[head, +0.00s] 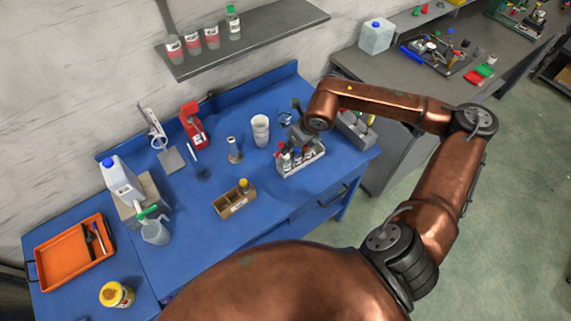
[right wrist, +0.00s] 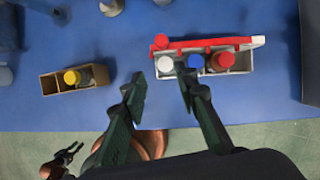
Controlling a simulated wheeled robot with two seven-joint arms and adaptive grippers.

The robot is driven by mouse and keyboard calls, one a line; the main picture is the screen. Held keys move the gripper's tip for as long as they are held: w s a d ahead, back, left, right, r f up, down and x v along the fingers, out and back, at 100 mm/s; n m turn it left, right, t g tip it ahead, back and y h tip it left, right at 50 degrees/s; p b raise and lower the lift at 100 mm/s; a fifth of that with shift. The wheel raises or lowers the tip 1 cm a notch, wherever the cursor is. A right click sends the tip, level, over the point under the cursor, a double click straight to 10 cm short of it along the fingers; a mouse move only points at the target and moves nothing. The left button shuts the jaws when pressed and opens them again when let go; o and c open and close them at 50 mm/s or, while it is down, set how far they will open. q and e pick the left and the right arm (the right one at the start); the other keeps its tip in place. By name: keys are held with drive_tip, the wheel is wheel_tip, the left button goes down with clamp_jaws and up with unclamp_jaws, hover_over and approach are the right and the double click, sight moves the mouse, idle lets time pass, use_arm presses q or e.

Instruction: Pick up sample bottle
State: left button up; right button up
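Several small sample bottles with white (right wrist: 164,64), blue (right wrist: 195,61) and red (right wrist: 222,61) caps stand in a white rack (head: 302,168) on the blue bench. My right gripper (right wrist: 161,84) is open and empty, with its fingertips just in front of the white-capped bottle; contact cannot be told. In the head view the right gripper (head: 299,137) is over the back of the rack, partly hidden by its own arm. A brown divided box (head: 232,203) holds a yellow-capped bottle (head: 244,185). My left gripper (right wrist: 68,154) shows small at the right wrist view's lower left, fingers apart.
A white cup stack (head: 260,130) stands left of the rack. An orange tray (head: 62,262), a jug (head: 155,231) and a yellow jar (head: 115,294) are at the left.

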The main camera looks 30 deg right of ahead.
sight(287, 156)
drive_tip(key=x, duration=0.2)
drive_tip(key=p+x, duration=0.1)
drive_tip(key=x, duration=0.4)
drive_tip(key=shift+s+d+f, duration=0.15)
drive_tip(key=shift+d+f, duration=0.15)
drive_tip(key=shift+f, duration=0.15)
drive_tip(key=shift+c, duration=0.6)
clamp_jaws()
